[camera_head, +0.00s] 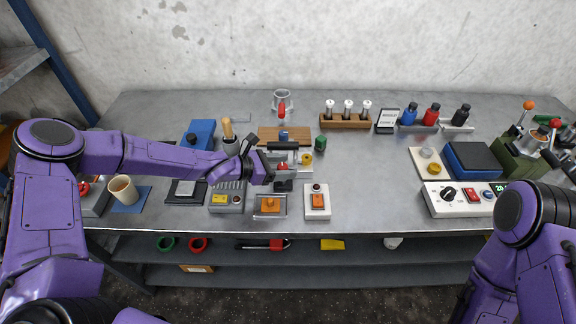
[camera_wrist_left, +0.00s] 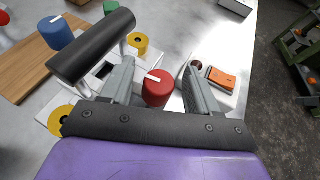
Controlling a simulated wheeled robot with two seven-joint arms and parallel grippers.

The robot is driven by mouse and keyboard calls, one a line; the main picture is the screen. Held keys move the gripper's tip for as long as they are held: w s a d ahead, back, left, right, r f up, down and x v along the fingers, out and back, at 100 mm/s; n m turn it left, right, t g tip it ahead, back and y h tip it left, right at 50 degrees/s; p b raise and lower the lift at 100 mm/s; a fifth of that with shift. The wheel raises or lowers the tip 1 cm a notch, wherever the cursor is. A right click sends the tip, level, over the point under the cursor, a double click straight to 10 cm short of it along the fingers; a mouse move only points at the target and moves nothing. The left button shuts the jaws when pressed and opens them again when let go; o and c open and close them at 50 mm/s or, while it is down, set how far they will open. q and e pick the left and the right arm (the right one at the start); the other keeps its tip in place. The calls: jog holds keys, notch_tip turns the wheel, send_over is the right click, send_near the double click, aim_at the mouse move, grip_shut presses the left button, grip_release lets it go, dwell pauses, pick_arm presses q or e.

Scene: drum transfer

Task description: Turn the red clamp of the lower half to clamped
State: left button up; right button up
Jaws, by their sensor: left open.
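The red clamp (camera_wrist_left: 157,88) is a short round knob with a white line on top. In the left wrist view it stands between the two grey fingers of my left gripper (camera_wrist_left: 158,88), which is open around it, with a gap visible on the right. In the head view the red clamp (camera_head: 283,167) is small and partly hidden by my left gripper (camera_head: 273,170). A black cylindrical bar (camera_wrist_left: 92,46) on a light frame lies beside the clamp. My right gripper does not show clearly; only my right arm is visible at the right edge.
Yellow round pieces (camera_wrist_left: 138,43) sit by the frame, near a blue knob (camera_wrist_left: 56,32) and a wooden board (camera_wrist_left: 30,62). A white box with an orange switch (camera_head: 318,202) stands close by.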

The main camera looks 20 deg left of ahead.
pick_arm(q)
jog(key=shift+x, duration=0.85)
jog(key=c, duration=1)
jog(key=shift+o, duration=0.2)
jog(key=shift+m+g+h+b, duration=0.4)
jog(key=shift+m+g+h, duration=0.2)
jog(key=shift+m, duration=0.1)
jog(key=shift+r, duration=0.1)
jog(key=o, duration=1)
jog(key=shift+c, duration=0.2)
